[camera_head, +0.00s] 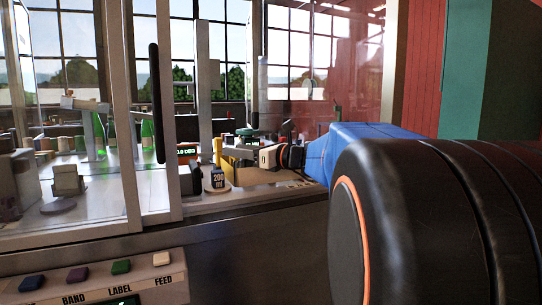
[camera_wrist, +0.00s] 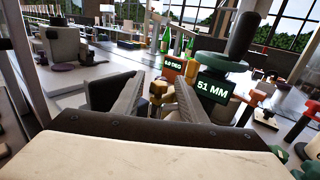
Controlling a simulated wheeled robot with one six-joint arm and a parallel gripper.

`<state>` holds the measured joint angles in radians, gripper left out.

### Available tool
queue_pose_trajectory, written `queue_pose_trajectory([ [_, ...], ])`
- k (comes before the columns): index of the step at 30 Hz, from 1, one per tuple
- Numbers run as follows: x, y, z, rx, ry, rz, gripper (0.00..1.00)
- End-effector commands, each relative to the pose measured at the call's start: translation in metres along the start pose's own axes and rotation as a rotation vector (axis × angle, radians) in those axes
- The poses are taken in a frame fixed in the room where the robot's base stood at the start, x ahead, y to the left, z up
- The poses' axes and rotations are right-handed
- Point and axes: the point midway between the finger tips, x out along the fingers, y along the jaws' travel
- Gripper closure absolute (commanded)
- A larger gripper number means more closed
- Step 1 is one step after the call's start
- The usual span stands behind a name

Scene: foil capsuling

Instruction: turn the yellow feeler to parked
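A yellow upright post (camera_head: 217,150), which looks like the feeler, stands behind a dark block marked 200 in the head view. My gripper (camera_head: 238,151) reaches in from the right, with its fingers close to the post.
A display reading 51 MM (camera_wrist: 214,88) and a green round disc (camera_wrist: 222,62) stand close to the right finger. An orange-lettered degree display (camera_wrist: 173,64) and green bottles (camera_wrist: 165,40) are beyond. Clear panels and a dark vertical handle (camera_head: 156,103) stand at the left.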

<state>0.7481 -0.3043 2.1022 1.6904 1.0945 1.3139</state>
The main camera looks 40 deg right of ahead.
Motion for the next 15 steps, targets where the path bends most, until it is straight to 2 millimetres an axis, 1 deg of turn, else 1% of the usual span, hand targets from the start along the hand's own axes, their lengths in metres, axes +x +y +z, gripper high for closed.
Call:
queue_pose_trajectory([
  [1, -0.008, -0.001, 0.000, 0.000, -0.001, -0.004, 0.61],
  [3, -0.017, -0.001, 0.000, 0.001, -0.001, -0.004, 0.61],
  [15, -0.065, -0.001, 0.000, 0.000, 0.000, -0.004, 0.61],
])
